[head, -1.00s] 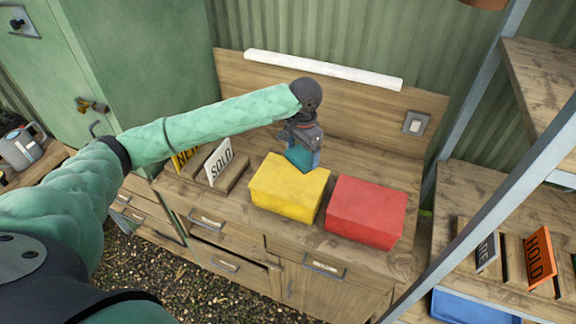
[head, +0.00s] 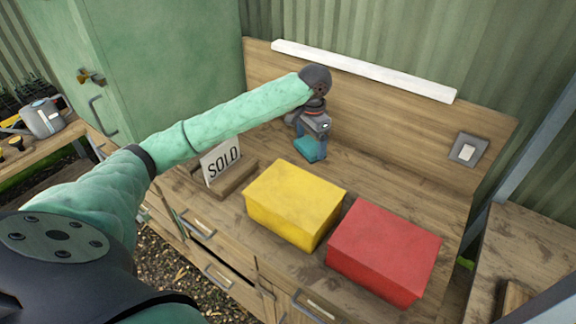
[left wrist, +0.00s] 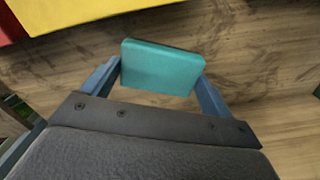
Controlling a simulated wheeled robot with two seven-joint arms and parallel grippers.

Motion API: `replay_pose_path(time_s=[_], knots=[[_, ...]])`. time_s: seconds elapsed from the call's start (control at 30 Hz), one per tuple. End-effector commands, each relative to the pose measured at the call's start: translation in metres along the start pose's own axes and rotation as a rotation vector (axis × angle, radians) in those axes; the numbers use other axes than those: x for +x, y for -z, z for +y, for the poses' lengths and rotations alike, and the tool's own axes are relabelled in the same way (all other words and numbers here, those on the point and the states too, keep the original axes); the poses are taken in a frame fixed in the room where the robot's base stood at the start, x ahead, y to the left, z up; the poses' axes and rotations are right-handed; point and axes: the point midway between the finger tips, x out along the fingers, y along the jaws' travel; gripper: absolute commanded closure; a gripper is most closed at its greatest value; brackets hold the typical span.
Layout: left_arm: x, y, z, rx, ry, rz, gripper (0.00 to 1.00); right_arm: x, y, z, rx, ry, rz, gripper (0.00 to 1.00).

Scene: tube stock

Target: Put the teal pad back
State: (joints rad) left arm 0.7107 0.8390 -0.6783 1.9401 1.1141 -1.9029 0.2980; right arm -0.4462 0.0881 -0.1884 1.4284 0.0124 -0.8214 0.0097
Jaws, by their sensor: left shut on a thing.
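The teal pad (head: 307,147) is held in my left gripper (head: 312,150), behind the yellow box on the wooden bench top. In the left wrist view the teal pad (left wrist: 161,68) sits between the two blue fingers of my left gripper (left wrist: 160,75), which are shut on its sides. It is close over the wood; I cannot tell whether it touches. My right gripper is in neither view.
A yellow box (head: 293,202) and a red box (head: 384,250) stand at the front of the bench. A SOLD sign (head: 221,161) in a wooden holder stands left of them. The bench top (head: 365,167) behind the boxes is clear. A backboard (head: 400,137) rises behind.

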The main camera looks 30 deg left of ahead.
Motion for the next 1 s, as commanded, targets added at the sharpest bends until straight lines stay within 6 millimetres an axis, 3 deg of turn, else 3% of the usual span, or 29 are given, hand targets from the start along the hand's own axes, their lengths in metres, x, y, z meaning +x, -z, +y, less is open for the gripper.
replay_pose_path(time_s=[0.27, 0.7, 1.0], knots=[[0.012, -0.01, -0.025, -0.008, 0.001, -0.004, 0.32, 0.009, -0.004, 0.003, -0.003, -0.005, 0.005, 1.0], [0.058, -0.035, -0.099, -0.006, 0.001, -0.003, 0.32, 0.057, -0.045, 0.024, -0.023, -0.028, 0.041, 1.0], [0.075, -0.04, -0.116, -0.003, 0.001, -0.002, 0.32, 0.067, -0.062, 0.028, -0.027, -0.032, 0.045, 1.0]])
